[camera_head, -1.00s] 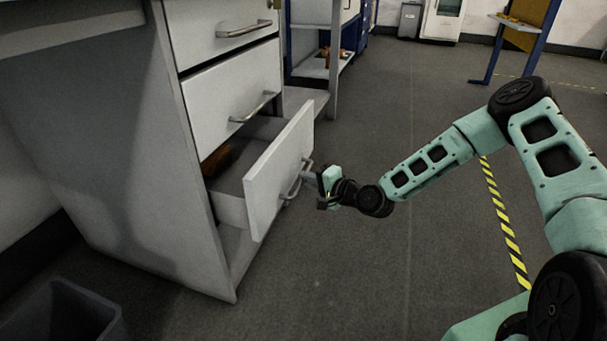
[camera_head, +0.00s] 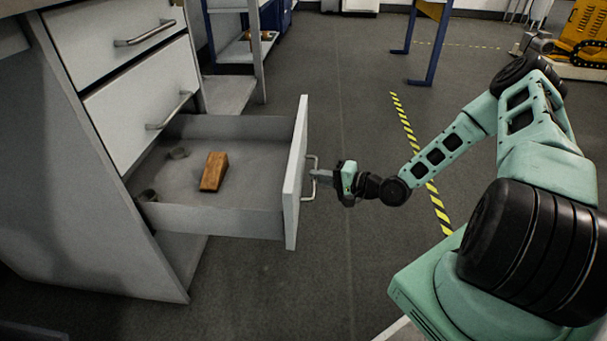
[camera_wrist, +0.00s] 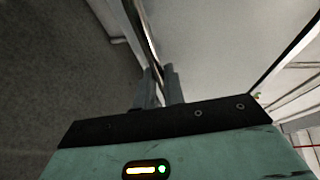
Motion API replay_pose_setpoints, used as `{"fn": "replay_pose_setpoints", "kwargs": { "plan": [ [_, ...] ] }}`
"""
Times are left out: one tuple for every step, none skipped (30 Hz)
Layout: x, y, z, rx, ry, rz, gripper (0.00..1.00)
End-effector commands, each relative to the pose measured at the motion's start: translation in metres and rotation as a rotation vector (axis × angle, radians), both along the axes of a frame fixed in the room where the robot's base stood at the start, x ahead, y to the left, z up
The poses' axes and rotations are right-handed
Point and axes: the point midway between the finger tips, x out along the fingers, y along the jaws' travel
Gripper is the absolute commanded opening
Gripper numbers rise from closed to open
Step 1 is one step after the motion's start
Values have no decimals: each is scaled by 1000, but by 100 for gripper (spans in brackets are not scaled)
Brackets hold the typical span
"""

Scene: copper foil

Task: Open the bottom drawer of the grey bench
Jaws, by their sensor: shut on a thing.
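The bottom drawer (camera_head: 250,221) of the grey bench (camera_head: 72,160) stands far out, its front panel (camera_head: 295,175) well clear of the bench. My gripper (camera_head: 318,174) is at the drawer's front, shut on the metal bar handle (camera_head: 311,192). In the wrist view the two fingers (camera_wrist: 160,88) close around the handle bar (camera_wrist: 143,40), beside the pale drawer front (camera_wrist: 215,45). The exact contact is small in the head view.
Two upper drawers (camera_head: 145,97) of the bench are shut. A shelf unit with blue parts (camera_head: 262,45) stands behind. A yellow-black floor stripe (camera_head: 405,125) runs beneath my arm. The floor (camera_head: 340,270) in front of the drawer is clear.

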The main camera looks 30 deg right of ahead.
Motion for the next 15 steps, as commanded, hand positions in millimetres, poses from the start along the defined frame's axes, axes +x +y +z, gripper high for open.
{"fn": "replay_pose_setpoints", "kwargs": {
  "plan": [
    [-2, -3, 0, 0, 2, -1, 0],
    [-4, -5, 0, 0, 1, 0, 0],
    [-5, -6, 0, 0, 1, 1, 0],
    [-5, -7, 0, 0, 1, 1, 0],
    [-6, -8, 0, 0, 2, 1, 0],
    [-6, -9, 0, 0, 1, 0, 0],
    [-7, -9, 0, 0, 1, 1, 0],
    [-7, -9, 0, 0, 1, 1, 0],
    [-7, -9, 0, 0, 1, 1, 0],
    [-7, -9, 0, 0, 1, 1, 0],
    [-7, -9, 0, 0, 1, 1, 0],
    [-7, -9, 0, 0, 1, 1, 0],
    [-7, -9, 0, 0, 1, 1, 0],
    [-7, -9, 0, 0, 1, 1, 0],
    [-7, -9, 0, 0, 1, 1, 0]
  ]
}}
